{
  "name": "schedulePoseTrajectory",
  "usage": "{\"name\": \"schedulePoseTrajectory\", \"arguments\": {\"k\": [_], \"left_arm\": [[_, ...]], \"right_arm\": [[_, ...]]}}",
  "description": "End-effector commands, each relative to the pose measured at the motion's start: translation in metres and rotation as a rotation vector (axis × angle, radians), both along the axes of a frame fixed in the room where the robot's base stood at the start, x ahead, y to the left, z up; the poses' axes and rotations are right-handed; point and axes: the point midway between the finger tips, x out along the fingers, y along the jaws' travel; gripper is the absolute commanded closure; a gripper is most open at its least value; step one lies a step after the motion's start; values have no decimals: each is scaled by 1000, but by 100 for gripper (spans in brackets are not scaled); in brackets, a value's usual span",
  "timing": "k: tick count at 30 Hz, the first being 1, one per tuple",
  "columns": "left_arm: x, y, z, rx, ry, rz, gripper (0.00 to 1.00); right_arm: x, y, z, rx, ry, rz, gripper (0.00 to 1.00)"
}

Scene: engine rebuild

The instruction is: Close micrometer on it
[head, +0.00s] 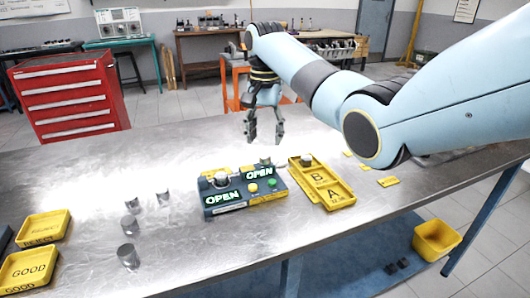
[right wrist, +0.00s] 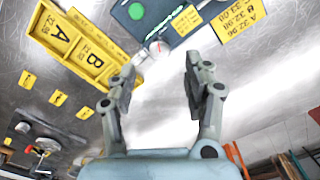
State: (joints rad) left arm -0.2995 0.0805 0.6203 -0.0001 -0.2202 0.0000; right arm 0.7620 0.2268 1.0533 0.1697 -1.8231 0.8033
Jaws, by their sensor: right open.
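My left gripper is out of view.
A yellow A/B tray (head: 345,197) lies right of the unit, with a grey cylinder (head: 306,160) at its far end. Several grey cylinders (head: 128,257) stand on the left. Yellow GOOD (head: 62,262) and REJECT (head: 66,222) trays are at far left. Yellow tags (head: 388,181) lie right.

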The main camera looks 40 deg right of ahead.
Motion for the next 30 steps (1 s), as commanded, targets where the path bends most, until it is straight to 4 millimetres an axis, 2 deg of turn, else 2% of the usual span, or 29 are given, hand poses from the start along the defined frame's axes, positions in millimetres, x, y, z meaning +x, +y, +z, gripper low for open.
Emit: {"name": "schedulePoseTrajectory", "arguments": {"k": [3, 9, 20, 23, 30], "left_arm": [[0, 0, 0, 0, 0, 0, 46], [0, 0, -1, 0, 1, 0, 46], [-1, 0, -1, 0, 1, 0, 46], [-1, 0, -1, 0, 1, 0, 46], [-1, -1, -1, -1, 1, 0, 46]], "right_arm": [[-1, 0, -24, 0, 4, 0, 49], [0, 0, -51, -1, -1, 1, 49], [0, 0, -58, -1, -2, 2, 49], [0, 0, -58, 0, -1, 2, 60], [0, 0, -58, 0, -1, 2, 91]]}}
